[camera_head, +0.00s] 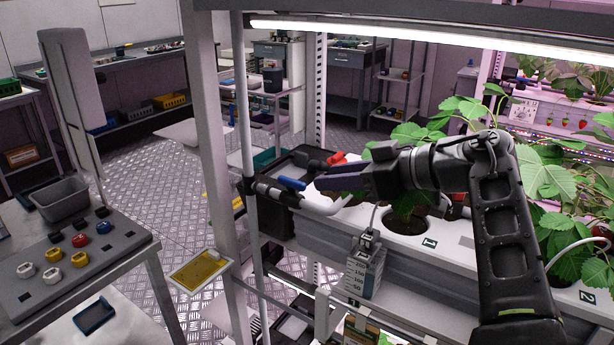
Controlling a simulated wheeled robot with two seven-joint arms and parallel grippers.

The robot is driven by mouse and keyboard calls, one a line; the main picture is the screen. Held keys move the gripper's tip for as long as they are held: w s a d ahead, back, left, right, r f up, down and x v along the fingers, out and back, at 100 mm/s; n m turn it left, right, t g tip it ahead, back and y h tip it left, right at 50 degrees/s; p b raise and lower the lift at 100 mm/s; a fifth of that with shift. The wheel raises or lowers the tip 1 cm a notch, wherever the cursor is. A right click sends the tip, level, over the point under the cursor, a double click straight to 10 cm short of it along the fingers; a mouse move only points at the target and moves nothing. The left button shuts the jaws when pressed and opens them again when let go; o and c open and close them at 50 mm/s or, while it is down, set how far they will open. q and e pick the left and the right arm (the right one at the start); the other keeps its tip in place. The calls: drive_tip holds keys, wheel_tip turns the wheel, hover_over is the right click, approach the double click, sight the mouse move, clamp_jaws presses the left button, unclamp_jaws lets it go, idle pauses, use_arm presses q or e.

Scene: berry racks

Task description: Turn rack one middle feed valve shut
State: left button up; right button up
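At the left end of the rack's planting channel (352,224) are pipes with small valve handles. A blue handle (291,183) sits on the pipe in front, and a red handle (337,158) sits a little behind it. I cannot tell for sure which is the middle feed valve. My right gripper is not in view.
Strawberry plants (560,180) grow in the channel behind and right of my arm. A measuring bottle (364,270) hangs in front of the channel. A rack post (205,120) stands left of the valves. A side table (120,262) holds colored knobs and a grey bin (62,200).

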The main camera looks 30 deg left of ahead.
sight(296, 181)
use_arm(q)
drive_tip(key=shift+x, duration=3.9)
drive_tip(key=shift+c, duration=0.5)
clamp_jaws()
